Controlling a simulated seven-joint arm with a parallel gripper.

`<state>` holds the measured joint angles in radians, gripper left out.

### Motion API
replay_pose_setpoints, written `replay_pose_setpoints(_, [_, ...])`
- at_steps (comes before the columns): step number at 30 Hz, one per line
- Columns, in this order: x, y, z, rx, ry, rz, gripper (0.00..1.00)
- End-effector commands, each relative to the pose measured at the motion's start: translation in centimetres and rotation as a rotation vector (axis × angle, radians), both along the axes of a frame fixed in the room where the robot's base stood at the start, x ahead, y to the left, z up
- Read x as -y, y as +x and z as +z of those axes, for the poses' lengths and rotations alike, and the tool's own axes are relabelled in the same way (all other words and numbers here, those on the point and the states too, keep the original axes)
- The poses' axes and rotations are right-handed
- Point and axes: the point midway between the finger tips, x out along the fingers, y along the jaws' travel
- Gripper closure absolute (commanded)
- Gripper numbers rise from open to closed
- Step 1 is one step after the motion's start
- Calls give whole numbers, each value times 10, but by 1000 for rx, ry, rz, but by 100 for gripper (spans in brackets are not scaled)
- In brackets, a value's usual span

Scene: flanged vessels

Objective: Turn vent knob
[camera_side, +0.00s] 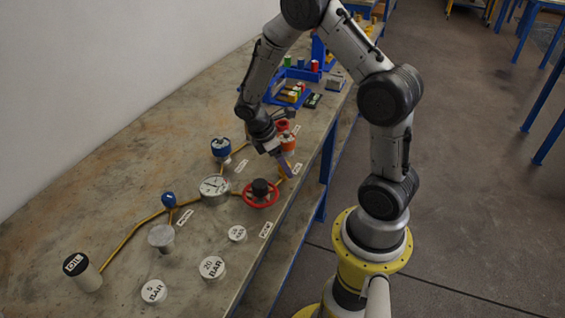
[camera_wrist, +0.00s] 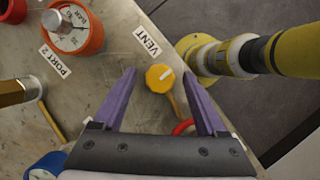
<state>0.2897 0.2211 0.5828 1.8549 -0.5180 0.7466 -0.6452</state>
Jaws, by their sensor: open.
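The vent knob (camera_wrist: 160,77) is a small yellow round knob with a white line across it. In the wrist view it sits beside the label reading VENT (camera_wrist: 147,41). My gripper (camera_wrist: 160,84) has two purple fingers, spread apart, with the knob showing between their tips. The fingers look apart from the knob on both sides; how far above it they are is hard to tell. In the side view my gripper (camera_side: 285,166) points down near the table's right edge and largely hides the knob.
A red handwheel (camera_side: 261,194) and a pressure gauge (camera_side: 214,187) stand in front of my gripper in the side view. An orange gauge vessel (camera_wrist: 72,28) is at the upper left of the wrist view, near the PORT 2 label. A blue-topped valve (camera_side: 221,148) stands further left.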

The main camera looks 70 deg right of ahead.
Motion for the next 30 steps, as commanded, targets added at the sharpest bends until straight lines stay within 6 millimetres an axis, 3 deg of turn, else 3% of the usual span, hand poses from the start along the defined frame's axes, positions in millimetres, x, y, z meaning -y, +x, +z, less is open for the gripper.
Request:
replay_pose_setpoints(2, [0,0,0,0,0,0,26])
replay_pose_setpoints(14, [0,0,1,0,0,0,98])
replay_pose_setpoints(30, [1,1,1,1,-1,-120,100])
